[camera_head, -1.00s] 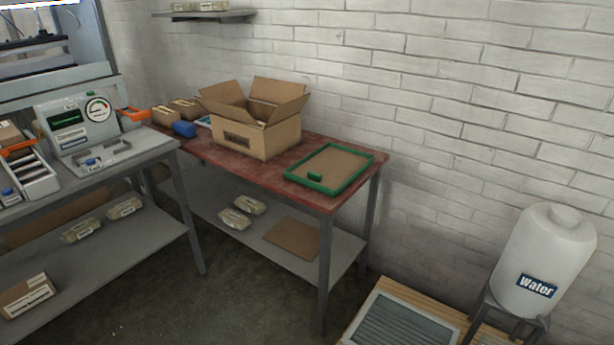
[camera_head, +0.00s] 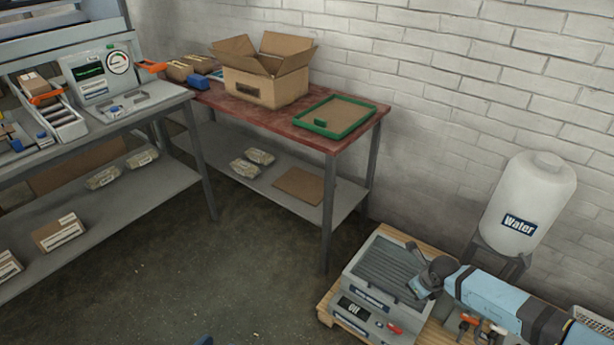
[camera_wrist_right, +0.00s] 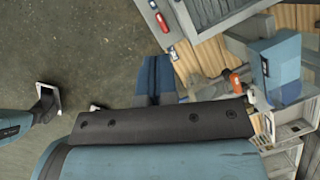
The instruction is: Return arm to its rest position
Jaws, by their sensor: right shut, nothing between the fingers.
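My right gripper (camera_wrist_right: 160,80) shows in the right wrist view as two dark blue fingers. They are shut together with nothing between them. The fingers are in front of the grey machine's edge as the wrist camera sees it. In the head view, a light blue arm with black bands (camera_head: 490,292) reaches in from the lower right, its dark joint in front of the grey machine; I cannot tell where its fingers are there. A light blue part with a dark end (camera_wrist_right: 15,122) shows at the left of the wrist view; I cannot tell what it is.
The grey machine (camera_head: 385,270) with a slatted top stands on a wooden pallet (camera_head: 324,312). The water jug (camera_head: 528,205) is behind. A red-topped table (camera_head: 270,118) holds an open carton (camera_head: 265,88) and a green-rimmed tray (camera_head: 338,116). The floor (camera_head: 240,270) between is clear.

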